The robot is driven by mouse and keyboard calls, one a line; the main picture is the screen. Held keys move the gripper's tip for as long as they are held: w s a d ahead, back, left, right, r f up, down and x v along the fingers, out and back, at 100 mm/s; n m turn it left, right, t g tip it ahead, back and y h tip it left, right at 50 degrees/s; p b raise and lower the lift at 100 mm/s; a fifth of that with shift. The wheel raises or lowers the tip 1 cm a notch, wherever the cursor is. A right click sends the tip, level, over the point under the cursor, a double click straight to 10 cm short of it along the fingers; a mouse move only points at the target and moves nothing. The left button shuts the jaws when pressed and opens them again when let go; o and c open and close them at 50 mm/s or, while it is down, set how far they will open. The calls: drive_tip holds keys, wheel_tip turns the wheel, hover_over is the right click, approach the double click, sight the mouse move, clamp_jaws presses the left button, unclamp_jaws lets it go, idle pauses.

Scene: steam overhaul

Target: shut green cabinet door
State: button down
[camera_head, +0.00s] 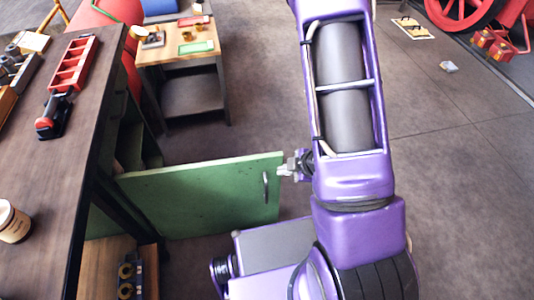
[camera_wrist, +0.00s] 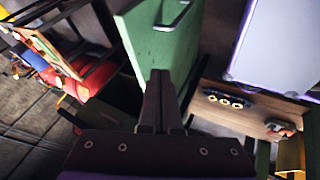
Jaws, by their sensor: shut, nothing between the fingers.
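The green cabinet door (camera_head: 200,198) stands open, swung out to the right from under the dark workbench. Its metal handle (camera_head: 265,187) is near the free edge. My gripper (camera_head: 284,171) is at the door's free edge, near the handle; I cannot tell whether it touches. In the wrist view the shut, empty fingers (camera_wrist: 159,76) point at the green door (camera_wrist: 150,52), with the handle (camera_wrist: 173,17) beyond the tips. My arm hides the floor right of the door in the head view.
The workbench (camera_head: 75,125) holds a red tray (camera_head: 73,64), a red-and-black tool (camera_head: 52,118) and a can (camera_head: 13,222). Below it, a wooden shelf (camera_head: 97,268) holds dark parts. A small table (camera_head: 183,48) stands behind. The floor behind the door is clear.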

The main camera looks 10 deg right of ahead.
drive_tip(key=b, duration=0.2)
approach(259, 165)
wheel_tip(259, 165, down, 5)
drive_tip(key=s+a, duration=0.2)
drive_tip(key=w, duration=0.1)
drive_tip(key=w+r, duration=0.1)
drive_tip(key=w, duration=0.1)
drive_tip(key=shift+w+f, duration=0.1)
drive_tip(key=shift+w, duration=0.55)
drive_tip(key=shift+p, duration=0.3)
